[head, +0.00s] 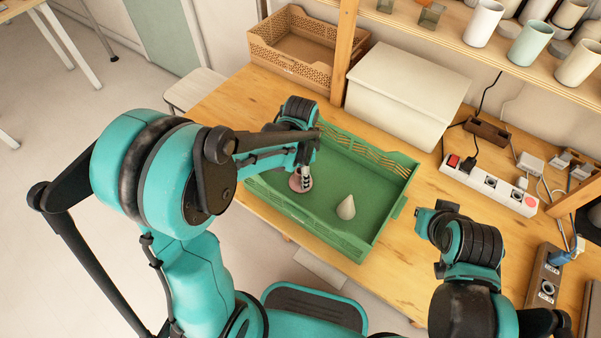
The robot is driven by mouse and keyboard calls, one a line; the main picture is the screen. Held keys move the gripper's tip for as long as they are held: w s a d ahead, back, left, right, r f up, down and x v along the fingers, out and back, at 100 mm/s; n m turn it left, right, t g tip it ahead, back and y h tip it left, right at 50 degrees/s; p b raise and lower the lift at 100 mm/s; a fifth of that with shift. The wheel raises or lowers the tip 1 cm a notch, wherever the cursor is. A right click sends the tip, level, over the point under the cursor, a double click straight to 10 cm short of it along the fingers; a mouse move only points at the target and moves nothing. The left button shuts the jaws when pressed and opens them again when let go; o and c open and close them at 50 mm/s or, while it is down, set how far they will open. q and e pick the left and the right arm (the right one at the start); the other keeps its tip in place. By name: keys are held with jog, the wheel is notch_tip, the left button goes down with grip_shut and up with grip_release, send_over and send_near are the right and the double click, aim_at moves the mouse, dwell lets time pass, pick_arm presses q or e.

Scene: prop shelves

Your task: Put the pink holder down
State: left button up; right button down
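The pink holder (295,185) is a small round dull-pink piece at the left side of the green tray (350,248). My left gripper (305,181) reaches down into the tray from above, with its fingers close together at the holder; it looks shut on it. The fingers hide part of the holder, and I cannot tell whether its base touches the tray floor. My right gripper (428,220) is over the table right of the tray, away from the holder; its fingers are too foreshortened to read.
A pale cone (346,208) stands in the tray, right of the holder. A white lidded box (405,92) and a brown crate (300,48) are behind. A power strip (489,186) lies at right. Cups (530,44) stand on the shelf above. Bare table lies right of the tray.

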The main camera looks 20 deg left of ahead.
pick_arm(q)
jog(key=shift+r, duration=0.35)
notch_tip(320, 180, up, 11)
jog(key=p, duration=0.5)
jog(key=s+a+r+n+t, duration=0.2)
jog(key=s+n+t, duration=0.1)
jog(key=s+n, duration=0.2)
jog(key=s+a+r+n+t, duration=0.2)
jog(key=s+r+n+t, duration=0.1)
jog(key=s+n+t, duration=0.1)
jog(key=shift+s+a+r+n, duration=0.3)
jog(key=shift+s+n, duration=0.45)
jog(key=shift+n, duration=0.15)
